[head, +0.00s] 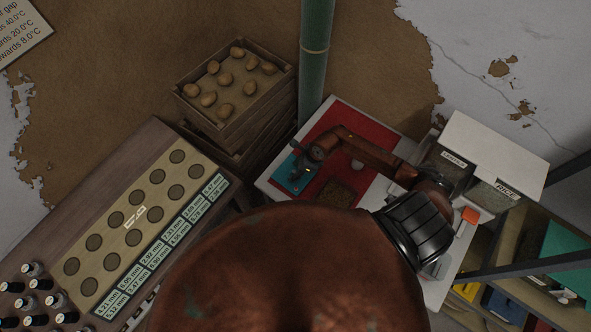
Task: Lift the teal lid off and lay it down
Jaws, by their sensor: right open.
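The teal lid (283,180) shows as a small flat teal patch at the left end of the white table (266,184), beside the red mat (385,125). My right gripper (296,164) is open, above or beside the teal lid, and partly covers it. I cannot tell whether the fingers touch it, or what lies beneath it. The right arm reaches in from the right over the red mat. My left gripper is not in view.
A dark brown patch (335,195) and a small pale round thing (357,165) lie on the red mat. A green pole (315,60) stands close behind the table. Crates with potatoes (222,90) stand left. White bins (495,150) stand right. My own rusty-red part hides the front.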

